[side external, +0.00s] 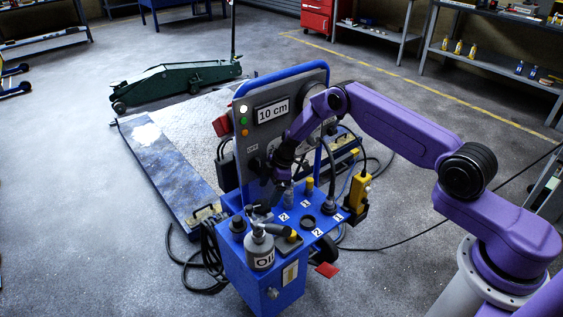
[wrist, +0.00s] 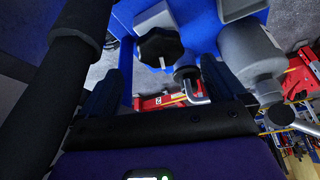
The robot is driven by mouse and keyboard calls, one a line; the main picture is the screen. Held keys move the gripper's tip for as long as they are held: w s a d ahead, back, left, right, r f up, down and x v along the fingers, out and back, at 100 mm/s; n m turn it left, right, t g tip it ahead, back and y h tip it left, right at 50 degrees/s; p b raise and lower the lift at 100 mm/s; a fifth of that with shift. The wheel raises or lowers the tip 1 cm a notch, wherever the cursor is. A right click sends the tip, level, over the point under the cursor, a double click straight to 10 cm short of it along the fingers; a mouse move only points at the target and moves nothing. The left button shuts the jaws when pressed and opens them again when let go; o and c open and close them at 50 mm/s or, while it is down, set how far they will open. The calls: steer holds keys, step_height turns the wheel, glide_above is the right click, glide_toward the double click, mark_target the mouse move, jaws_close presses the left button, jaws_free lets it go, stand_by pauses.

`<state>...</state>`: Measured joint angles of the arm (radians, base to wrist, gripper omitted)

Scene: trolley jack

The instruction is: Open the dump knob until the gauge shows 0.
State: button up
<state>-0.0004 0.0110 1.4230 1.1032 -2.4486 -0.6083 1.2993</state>
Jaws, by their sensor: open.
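A black lobed knob (wrist: 160,46) with a pale mark on its face, which looks like the dump knob, shows in the wrist view between and beyond my fingers. My gripper (wrist: 166,72) is open, with nothing between its fingertips. In the side view my gripper (side external: 283,176) points down just above the blue unit's top, close to the panel; I cannot pick the knob out clearly there. The grey panel (side external: 252,140) carries a display (side external: 272,111) reading "10 cm". A round gauge (side external: 312,90) at its upper right is partly covered by my arm, its reading not legible.
A metal bent rod (wrist: 194,92) and grey cylinder (wrist: 252,58) lie close to the right finger. A green trolley jack (side external: 175,81) stands behind. Open floor lies left.

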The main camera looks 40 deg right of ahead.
steer(key=v, duration=1.2)
steer(key=shift+r, duration=0.1)
